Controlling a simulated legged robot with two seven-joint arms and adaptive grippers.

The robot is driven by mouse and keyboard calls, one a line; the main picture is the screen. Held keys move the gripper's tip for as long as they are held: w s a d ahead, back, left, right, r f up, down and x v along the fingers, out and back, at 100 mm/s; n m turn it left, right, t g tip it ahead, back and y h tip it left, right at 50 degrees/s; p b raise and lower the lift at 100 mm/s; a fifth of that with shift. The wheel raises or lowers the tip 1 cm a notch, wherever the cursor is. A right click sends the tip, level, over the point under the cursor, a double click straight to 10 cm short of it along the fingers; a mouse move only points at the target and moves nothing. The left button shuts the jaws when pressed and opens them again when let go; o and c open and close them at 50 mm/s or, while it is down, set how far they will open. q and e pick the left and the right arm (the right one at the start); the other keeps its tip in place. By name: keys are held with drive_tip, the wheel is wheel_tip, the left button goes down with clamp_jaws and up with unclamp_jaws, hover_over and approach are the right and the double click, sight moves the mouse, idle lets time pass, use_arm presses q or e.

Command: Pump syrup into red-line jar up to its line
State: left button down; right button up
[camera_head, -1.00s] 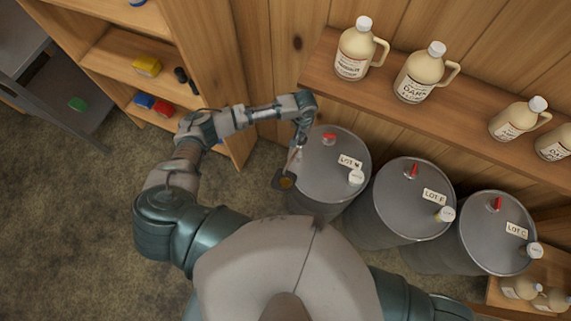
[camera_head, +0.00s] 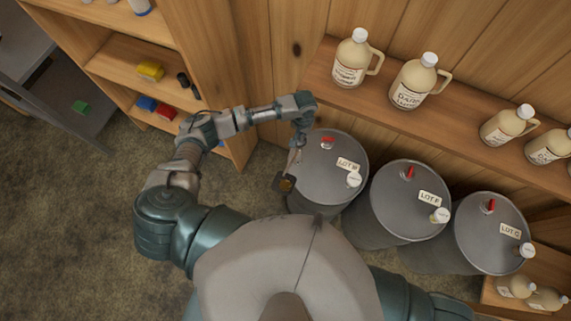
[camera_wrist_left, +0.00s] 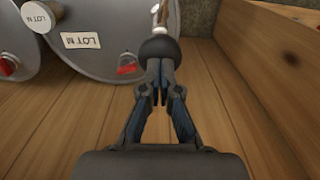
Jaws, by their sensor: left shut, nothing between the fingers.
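My left gripper (camera_head: 298,148) is beside the left edge of the drum labelled LOT M (camera_head: 318,180). In the left wrist view my left gripper (camera_wrist_left: 158,88) is shut and empty, its fingertips close to a dark round knob (camera_wrist_left: 158,50) on a thin metal rod; I cannot tell whether they touch. Below the gripper in the head view is a small dark square piece with an amber patch (camera_head: 286,184), partly hidden by the gripper. I cannot tell whether it is the jar; no red line shows. My right gripper is out of view.
Drums labelled LOT F (camera_head: 396,180) and LOT C (camera_head: 478,215) stand to the right, with red parts and white caps on top. A wall shelf (camera_head: 455,105) holds several jugs. A wooden shelf unit (camera_head: 215,60) stands behind my left arm.

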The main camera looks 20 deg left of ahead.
use_arm(q)
drive_tip(key=shift+f+b, duration=1.1)
drive_tip(key=shift+f, duration=1.5)
drive_tip(key=shift+r, duration=0.25)
wheel_tip(320, 180, up, 3)
drive_tip(key=p, duration=0.2)
drive_tip(key=shift+p, duration=0.3)
drive_tip(key=shift+r, duration=0.9)
drive_tip(key=shift+f, duration=0.1)
